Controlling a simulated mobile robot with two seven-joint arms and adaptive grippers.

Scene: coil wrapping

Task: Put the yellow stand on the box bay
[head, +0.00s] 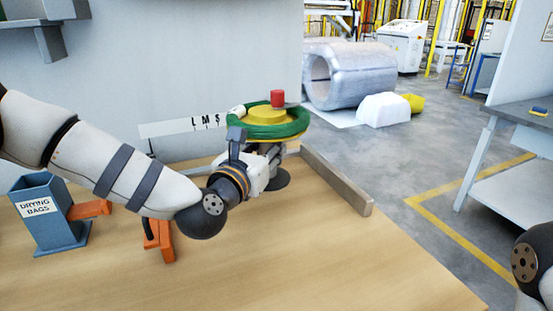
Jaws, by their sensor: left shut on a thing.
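The yellow stand (262,117) shows as a yellow round top inside a green coil (300,126), with a red block (277,99) on top. A dark round foot (280,182) shows below, close to the wooden table; I cannot tell whether it touches. My left gripper (268,166) is just under the coil, shut on the stand; its fingertips and the stand's middle are mostly hidden. I cannot pick out the box bay. My right gripper is out of view.
The wooden table (330,260) is clear in front and at right. A raised bar (337,182) edges its far right side. A blue drying-bags holder (48,215) and an orange piece (160,238) stand at left. A grey bench (520,120) is across the floor.

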